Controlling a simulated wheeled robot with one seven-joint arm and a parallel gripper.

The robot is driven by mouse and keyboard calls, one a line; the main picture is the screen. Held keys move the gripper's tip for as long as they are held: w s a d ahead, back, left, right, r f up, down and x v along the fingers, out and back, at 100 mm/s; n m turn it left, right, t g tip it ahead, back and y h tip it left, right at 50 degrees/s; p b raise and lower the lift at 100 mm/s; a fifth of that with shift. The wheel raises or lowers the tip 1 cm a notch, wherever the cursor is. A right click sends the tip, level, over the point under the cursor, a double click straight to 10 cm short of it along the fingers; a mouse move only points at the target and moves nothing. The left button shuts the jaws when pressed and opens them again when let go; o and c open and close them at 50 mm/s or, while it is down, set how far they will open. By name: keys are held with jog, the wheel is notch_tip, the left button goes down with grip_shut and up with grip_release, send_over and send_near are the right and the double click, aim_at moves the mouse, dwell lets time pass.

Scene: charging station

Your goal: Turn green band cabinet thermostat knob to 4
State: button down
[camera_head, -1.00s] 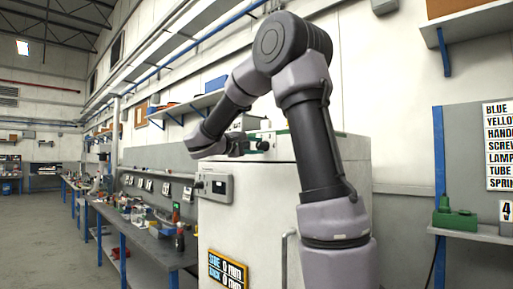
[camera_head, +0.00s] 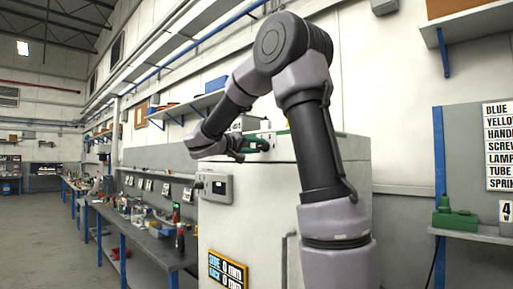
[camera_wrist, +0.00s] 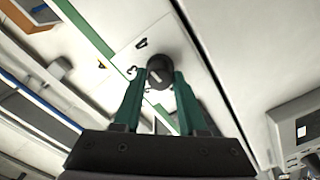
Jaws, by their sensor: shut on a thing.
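The dark round thermostat knob (camera_wrist: 160,70) shows in the wrist view with a pale pointer line on its face. It sits on the white cabinet's panel, with dark marks around it too small to read. A green band (camera_wrist: 88,25) runs along the panel near it. My gripper (camera_wrist: 160,82) has one green finger on each side of the knob and is shut on it. In the head view my gripper (camera_head: 254,145) is at the top of the white cabinet (camera_head: 252,205), where the knob is hidden.
A grey control box (camera_head: 215,187) juts from the cabinet's left part, and it shows at right in the wrist view (camera_wrist: 298,130). A workbench (camera_head: 150,240) with loose items runs along the left. A shelf (camera_head: 470,234) with a green object stands at right.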

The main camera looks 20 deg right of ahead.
jog(key=shift+f+m, duration=0.1)
jog(key=shift+m, duration=0.4)
jog(key=shift+c, duration=2.3)
grip_release()
jog(key=v, duration=1)
jog(key=shift+a, duration=0.4)
jog(key=shift+s, duration=0.15)
